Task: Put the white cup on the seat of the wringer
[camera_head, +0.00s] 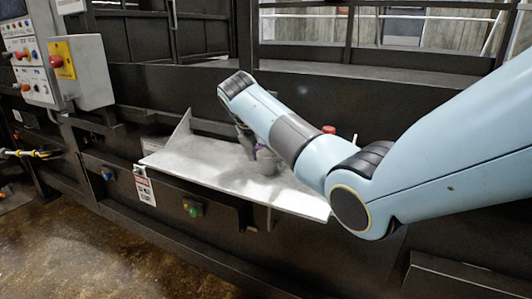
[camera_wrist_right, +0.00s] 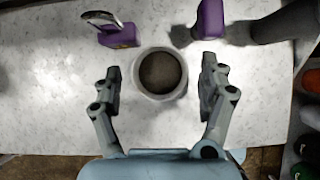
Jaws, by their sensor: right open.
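The white cup (camera_wrist_right: 161,73) stands on a pale speckled shelf (camera_wrist_right: 45,70), seen from above in the right wrist view, with its dark round opening up. My right gripper (camera_wrist_right: 163,80) is open, with one finger on each side of the cup and small gaps between. In the head view my right gripper (camera_head: 250,142) is over the shelf (camera_head: 192,160), largely hidden by my right arm. A purple part with a metal loop (camera_wrist_right: 118,34) and a second purple part (camera_wrist_right: 210,18) lie beyond the cup. I cannot tell which thing is the wringer. My left gripper is not in view.
A dark grey cylindrical piece (camera_wrist_right: 285,25) lies at the right by the second purple part. Coloured objects (camera_wrist_right: 306,150) sit past the shelf's right edge. A control panel (camera_head: 28,60) and a yellow-faced box (camera_head: 75,70) stand at the left. The shelf's left part is bare.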

